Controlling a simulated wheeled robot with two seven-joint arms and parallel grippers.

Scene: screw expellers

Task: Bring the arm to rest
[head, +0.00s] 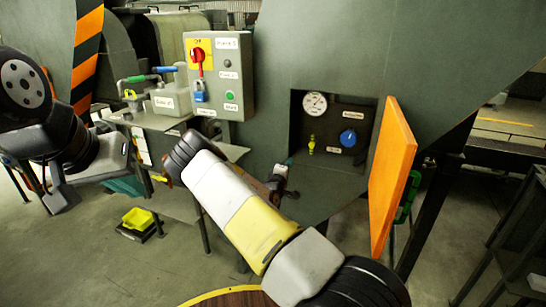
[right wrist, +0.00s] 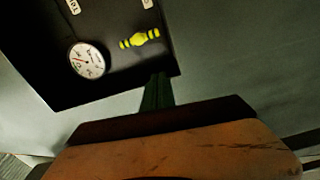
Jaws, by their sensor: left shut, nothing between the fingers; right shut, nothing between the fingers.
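My right arm crosses the head view from the bottom right up to the middle and bends back. My right gripper (head: 287,164) shows small beyond the bend, in front of the machine's grey wall, below and left of the open recess. In the right wrist view its narrow dark-green fingers (right wrist: 157,92) are together and hold nothing. They point toward the recess with the round gauge (right wrist: 88,60) and the yellow valve (right wrist: 139,39). My left gripper (head: 62,198) hangs at the left of the head view, shut and empty, partly hidden by its own wrist.
The orange recess door (head: 391,178) stands open to the right. The recess holds the gauge (head: 315,105), a yellow valve (head: 311,144) and a blue knob (head: 348,138). A grey control box (head: 229,75) with a red switch and blue padlock is left.

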